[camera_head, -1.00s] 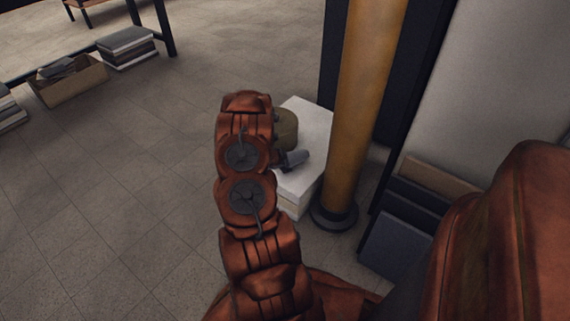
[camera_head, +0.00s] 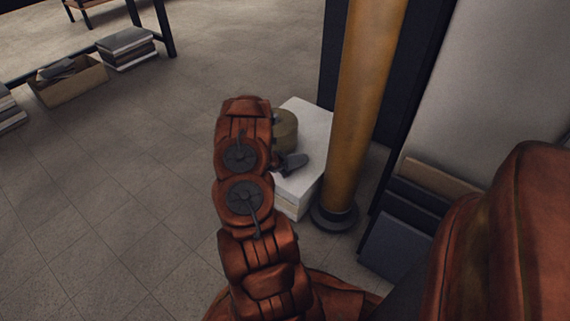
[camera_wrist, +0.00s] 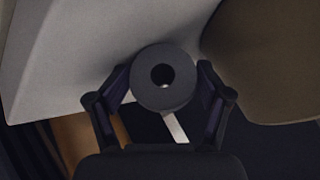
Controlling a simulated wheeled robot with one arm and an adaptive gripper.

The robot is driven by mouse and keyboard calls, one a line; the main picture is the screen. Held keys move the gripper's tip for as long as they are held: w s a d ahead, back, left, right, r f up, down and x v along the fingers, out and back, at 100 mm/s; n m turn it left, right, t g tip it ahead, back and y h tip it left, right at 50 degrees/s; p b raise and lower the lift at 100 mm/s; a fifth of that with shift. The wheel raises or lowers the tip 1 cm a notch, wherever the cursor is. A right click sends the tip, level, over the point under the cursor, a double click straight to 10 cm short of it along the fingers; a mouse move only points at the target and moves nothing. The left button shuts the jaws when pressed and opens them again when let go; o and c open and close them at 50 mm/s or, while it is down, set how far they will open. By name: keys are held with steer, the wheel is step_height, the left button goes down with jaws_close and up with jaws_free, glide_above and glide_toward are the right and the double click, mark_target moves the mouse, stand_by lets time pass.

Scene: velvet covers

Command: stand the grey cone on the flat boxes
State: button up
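The grey cone (camera_wrist: 180,93) shows end-on in the wrist view as a round disc with a dark hole in its middle. My gripper (camera_wrist: 163,82) has one finger against each side of it. The white flat boxes (camera_head: 312,121) stand in a low stack beside the yellow column in the head view; their pale top (camera_wrist: 70,55) lies behind the cone in the wrist view. My arm hides the stack's left part. A small dark grey piece shows at my arm's end over the boxes. I cannot tell whether the cone touches them.
An olive round object (camera_head: 286,130) sits at the boxes' left side, close to my arm. The yellow column (camera_head: 366,100) rises just right of the boxes. Dark and brown panels (camera_head: 415,205) lean at the wall.

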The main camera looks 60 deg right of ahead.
steer(key=shift+o, duration=0.9)
steer(key=shift+r, duration=0.4)
steer(key=p+v, duration=0.3)
steer(key=v, duration=0.9)
steer(key=shift+r, duration=0.25)
